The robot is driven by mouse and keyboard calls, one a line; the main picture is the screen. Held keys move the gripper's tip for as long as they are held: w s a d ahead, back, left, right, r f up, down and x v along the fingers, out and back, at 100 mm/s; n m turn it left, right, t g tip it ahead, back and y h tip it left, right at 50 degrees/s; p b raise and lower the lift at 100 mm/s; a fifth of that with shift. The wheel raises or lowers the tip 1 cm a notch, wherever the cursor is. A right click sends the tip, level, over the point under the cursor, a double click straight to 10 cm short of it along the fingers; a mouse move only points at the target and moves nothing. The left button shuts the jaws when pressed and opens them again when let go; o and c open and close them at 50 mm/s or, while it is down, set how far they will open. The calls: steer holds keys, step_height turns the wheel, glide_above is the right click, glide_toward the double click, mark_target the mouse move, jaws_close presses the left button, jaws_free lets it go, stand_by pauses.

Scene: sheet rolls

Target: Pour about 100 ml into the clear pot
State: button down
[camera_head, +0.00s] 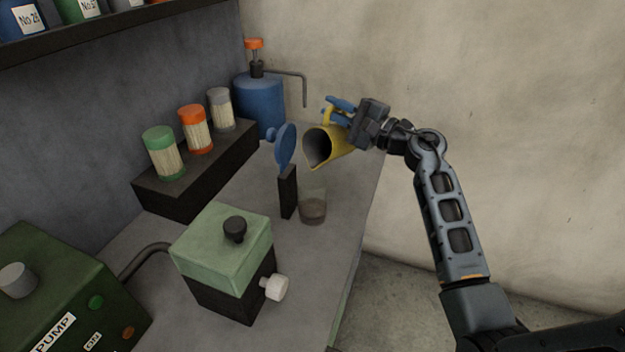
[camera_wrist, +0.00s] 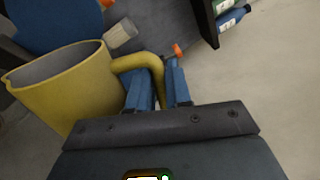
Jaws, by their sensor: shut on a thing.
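My gripper (camera_head: 343,107) is shut on the handle of a yellow jug (camera_head: 337,147). The jug is held in the air, tilted with its mouth and spout toward the lower left, above the clear pot (camera_head: 312,207). The pot stands on the grey bench and has some brownish content in its lower part. No stream from the spout shows. In the wrist view the yellow jug (camera_wrist: 75,90) is at the left, with its handle between my blue fingers (camera_wrist: 160,85). The jug's content cannot be seen.
A blue round paddle (camera_head: 285,146) on a black block (camera_head: 288,192) stands just left of the pot. A blue pump bottle (camera_head: 259,105) is behind. Lidded jars (camera_head: 196,130) stand on a dark step. A green box (camera_head: 222,250) with a white knob is in front. The bench's right edge is close.

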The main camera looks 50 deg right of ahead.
mark_target(329, 107)
steer(key=shift+a+r, duration=0.1)
steer(key=shift+r, duration=0.1)
steer(key=shift+s+a+r+n+y+b, duration=0.1)
steer(key=shift+a+r+n+y+b, duration=0.15)
steer(key=shift+a+n+b, duration=0.45)
steer(key=shift+s+a+r+n+y+b, duration=0.15)
steer(key=shift+a+r+n+b, duration=0.25)
steer(key=shift+n+b, duration=0.55)
steer(key=shift+a+r+b, duration=0.1)
steer(key=shift+a+b, duration=0.15)
steer(key=shift+b, duration=0.25)
steer(key=shift+d+r+p, duration=0.15)
steer(key=shift+d+p, duration=0.05)
steer(key=shift+p, duration=0.4)
steer(key=shift+w+d+m+p, duration=0.1)
steer(key=shift+d+m+p, duration=0.35)
steer(key=shift+p, duration=0.3)
steer(key=d+f+m, duration=0.1)
steer(key=f+m+p, duration=0.1)
steer(key=shift+w+d+f+m+h, duration=0.15)
steer(key=shift+d+f+m+h, duration=0.15)
steer(key=shift+d+h, duration=0.1)
steer(key=shift+d, duration=0.1)
